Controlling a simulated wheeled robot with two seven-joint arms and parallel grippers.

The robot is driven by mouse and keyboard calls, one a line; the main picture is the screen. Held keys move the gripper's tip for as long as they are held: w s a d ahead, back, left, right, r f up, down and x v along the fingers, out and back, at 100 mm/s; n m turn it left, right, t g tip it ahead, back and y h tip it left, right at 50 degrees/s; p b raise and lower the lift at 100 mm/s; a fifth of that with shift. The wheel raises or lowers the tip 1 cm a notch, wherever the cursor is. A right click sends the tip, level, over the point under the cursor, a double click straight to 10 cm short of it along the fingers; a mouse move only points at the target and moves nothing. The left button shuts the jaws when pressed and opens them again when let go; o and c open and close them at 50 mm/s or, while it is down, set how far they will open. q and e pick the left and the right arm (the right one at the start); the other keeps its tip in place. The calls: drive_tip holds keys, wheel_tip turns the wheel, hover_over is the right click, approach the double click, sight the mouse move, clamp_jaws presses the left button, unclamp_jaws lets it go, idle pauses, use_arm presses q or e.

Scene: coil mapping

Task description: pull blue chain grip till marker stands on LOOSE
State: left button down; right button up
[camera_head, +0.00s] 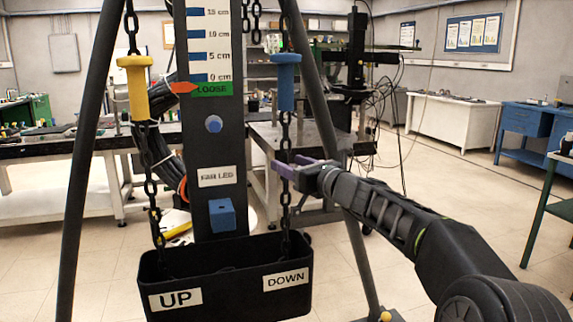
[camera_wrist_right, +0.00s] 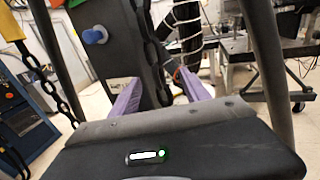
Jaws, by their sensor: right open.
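The blue chain grip (camera_head: 286,80) hangs on the right-hand chain (camera_head: 285,135), beside the scale post. The marker (camera_head: 183,87), a small orange-red pointer, is level with the green LOOSE band (camera_head: 211,89), just below the 0 cm line. My right gripper (camera_head: 292,165) is open, well below the blue grip, with its purple fingers at the right-hand chain. In the right wrist view, the fingers (camera_wrist_right: 158,95) are spread, with chain (camera_wrist_right: 152,45) showing between them; whether they touch it I cannot tell. The blue grip is not visible there. My left gripper is not in view.
A yellow grip (camera_head: 135,85) hangs on the left-hand chain. A black bin (camera_head: 228,290) labelled UP and DOWN sits below, with the chains running into it. The post (camera_head: 212,150) carries a blue knob and blue block. Dark frame legs (camera_head: 318,85) flank the rig.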

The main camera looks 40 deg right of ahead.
drive_tip(key=s, duration=0.5)
drive_tip(key=shift+s, duration=0.2)
idle(0.3)
